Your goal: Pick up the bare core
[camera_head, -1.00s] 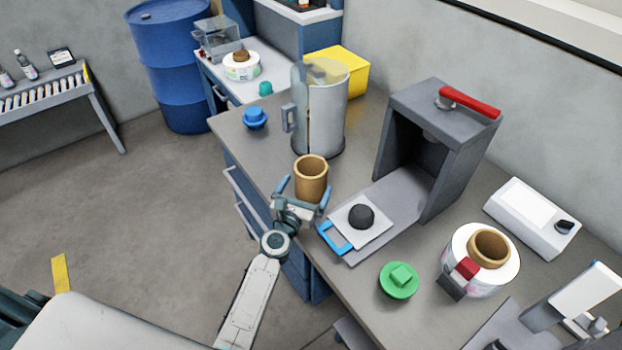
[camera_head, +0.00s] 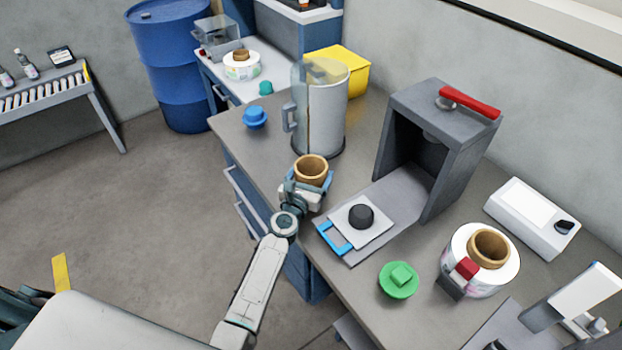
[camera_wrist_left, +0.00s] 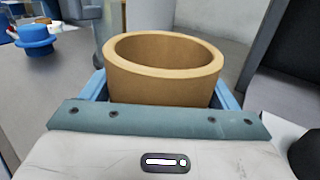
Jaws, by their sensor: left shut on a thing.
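The bare core (camera_head: 311,168) is a short, brown cardboard-like tube with an open top, upright at the left part of the bench. My left gripper (camera_head: 308,184) is shut on it, with a blue finger on each side. In the left wrist view the core (camera_wrist_left: 163,75) fills the space between the fingers, and its lower part is hidden behind the gripper body. I cannot tell whether its base touches the bench. My right gripper is not in view.
A clear-and-grey cylinder (camera_head: 320,120) with a handle stands just behind the core. A grey press (camera_head: 450,150) with a red lever is to the right. A blue knobbed piece (camera_head: 255,118), a green one (camera_head: 399,280) and a labelled reel (camera_head: 480,260) also stand on the bench.

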